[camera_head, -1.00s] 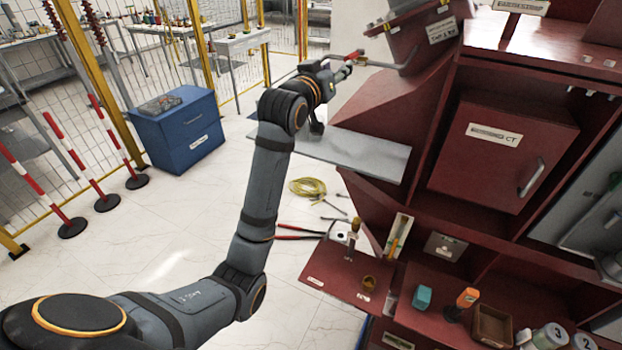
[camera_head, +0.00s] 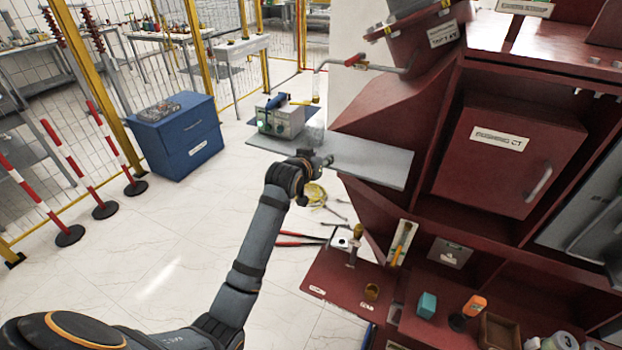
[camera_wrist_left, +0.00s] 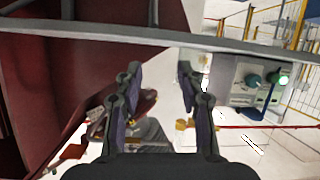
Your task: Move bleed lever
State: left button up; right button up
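The lever with a red handle (camera_head: 355,59) sits on a thin grey pipe (camera_head: 385,68) that comes out of the red cabinet, below a labelled red box (camera_head: 430,42). The pipe's end points down over a grey shelf. My left gripper (camera_head: 322,162) is below and left of the lever, at the shelf's front edge and apart from the lever. In the left wrist view its two fingers (camera_wrist_left: 161,75) are spread with nothing between them. My right gripper is not in view.
A red cabinet with a closed door (camera_head: 508,150) stands right. Below is a red ledge (camera_head: 340,285) with small items.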

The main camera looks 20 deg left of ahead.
pick_arm(q)
notch_tip(320, 180, down, 6)
jog(key=s+a+g, duration=0.1)
jog(key=shift+s+f, duration=0.2)
jog(key=shift+s, duration=0.05)
jog(key=shift+a, duration=0.1)
